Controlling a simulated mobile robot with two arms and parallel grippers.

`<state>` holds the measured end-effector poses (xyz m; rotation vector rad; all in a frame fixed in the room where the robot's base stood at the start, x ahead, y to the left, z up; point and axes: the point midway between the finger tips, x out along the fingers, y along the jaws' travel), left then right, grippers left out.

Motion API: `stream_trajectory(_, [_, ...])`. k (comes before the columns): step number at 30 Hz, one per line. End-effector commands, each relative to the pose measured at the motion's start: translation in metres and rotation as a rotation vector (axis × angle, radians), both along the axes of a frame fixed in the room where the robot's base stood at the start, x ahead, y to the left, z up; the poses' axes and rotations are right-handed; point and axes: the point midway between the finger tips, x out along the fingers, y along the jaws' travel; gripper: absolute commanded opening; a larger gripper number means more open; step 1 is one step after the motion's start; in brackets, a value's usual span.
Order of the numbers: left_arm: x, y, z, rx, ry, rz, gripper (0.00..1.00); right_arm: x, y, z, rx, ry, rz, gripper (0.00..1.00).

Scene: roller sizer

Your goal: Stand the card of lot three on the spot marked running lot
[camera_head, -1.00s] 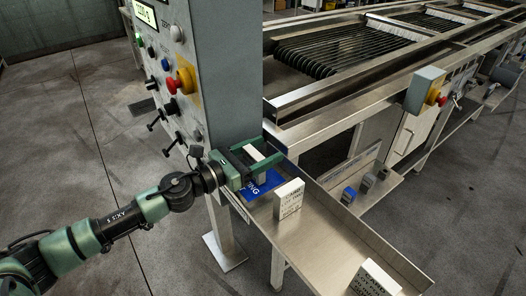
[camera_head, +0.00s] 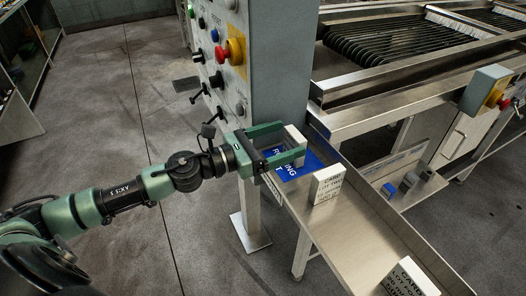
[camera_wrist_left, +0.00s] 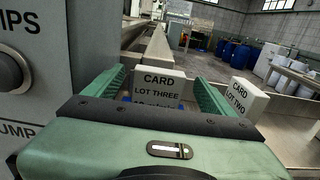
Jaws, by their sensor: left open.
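The white card of lot three (camera_wrist_left: 160,82) stands upright between the fingers of my left gripper in the left wrist view, its lettering facing the camera. In the head view this card (camera_head: 296,139) is at the fingertips of my left gripper (camera_head: 291,144), which is open around it. The blue running lot mark (camera_head: 312,162) lies on the steel tray under and around the gripper, partly covered by it. The card appears to be over this mark; its foot is hidden by the lower finger. My right gripper is not in view.
The lot two card (camera_head: 326,185) stands just right of the mark, and another card (camera_head: 408,280) farther down the tray (camera_head: 350,235). A grey control cabinet (camera_head: 272,60) with knobs and a red button rises close behind the gripper. The roller machine (camera_head: 400,90) stands behind.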

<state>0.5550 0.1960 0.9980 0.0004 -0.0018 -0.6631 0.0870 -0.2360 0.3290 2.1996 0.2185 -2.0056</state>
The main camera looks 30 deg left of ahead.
Motion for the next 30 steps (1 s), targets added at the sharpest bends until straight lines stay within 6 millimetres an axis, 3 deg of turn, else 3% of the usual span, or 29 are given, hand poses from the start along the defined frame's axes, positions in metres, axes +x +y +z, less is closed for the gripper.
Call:
stream_trajectory(6, [-0.025, 0.018, -0.006, 0.0, 0.004, 0.0, 0.85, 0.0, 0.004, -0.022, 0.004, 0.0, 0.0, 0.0])
stream_trajectory(12, [-0.037, 0.03, -0.003, -0.003, 0.003, 0.002, 0.85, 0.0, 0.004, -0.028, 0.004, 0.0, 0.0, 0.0])
stream_trajectory(30, [-0.045, 0.035, 0.0, -0.001, 0.0, 0.001, 0.85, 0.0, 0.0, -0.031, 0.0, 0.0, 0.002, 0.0])
